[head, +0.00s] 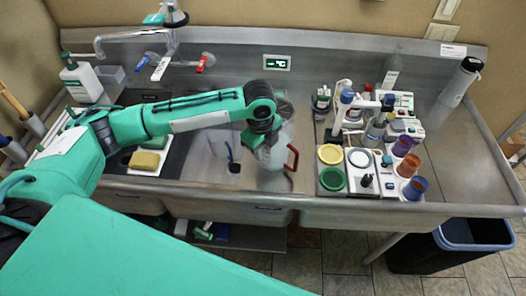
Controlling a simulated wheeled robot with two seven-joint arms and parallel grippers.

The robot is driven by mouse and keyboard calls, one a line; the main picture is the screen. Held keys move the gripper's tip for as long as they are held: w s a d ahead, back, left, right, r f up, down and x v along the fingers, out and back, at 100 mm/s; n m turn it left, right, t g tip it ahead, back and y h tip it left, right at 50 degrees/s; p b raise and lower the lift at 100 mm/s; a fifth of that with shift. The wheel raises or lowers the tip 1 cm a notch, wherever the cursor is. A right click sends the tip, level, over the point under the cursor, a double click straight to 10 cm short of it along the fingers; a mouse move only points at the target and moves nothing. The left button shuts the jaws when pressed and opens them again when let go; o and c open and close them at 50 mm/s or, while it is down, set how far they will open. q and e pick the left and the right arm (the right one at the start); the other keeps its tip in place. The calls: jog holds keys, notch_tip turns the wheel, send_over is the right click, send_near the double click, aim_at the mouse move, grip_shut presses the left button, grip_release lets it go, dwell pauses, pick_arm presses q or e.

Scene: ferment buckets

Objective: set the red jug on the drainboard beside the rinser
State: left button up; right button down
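A clear jug with a red handle (293,158) stands near the front of the steel counter, right of centre. Its see-through body (272,157) is partly hidden by my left gripper (259,142). The gripper comes from the left and points down at the jug's upper part. Its fingertips are too small and dark to show whether they are open, or whether they touch the jug. A clear round thing (285,108) shows partly behind my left wrist; I cannot tell whether it is the rinser. My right gripper is out of view.
A crowded tray (322,140) of cups, lids and instruments is on the right. Sponges (146,160) lie by the left basin. Bare steel (465,150) shows at far right.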

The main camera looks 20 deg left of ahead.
pick_arm(q)
notch_tip(320, 180, up, 11)
jog(key=b, duration=0.2)
jog(key=shift+s, duration=0.3)
jog(key=shift+a+f, duration=0.1)
jog(key=shift+f, duration=0.05)
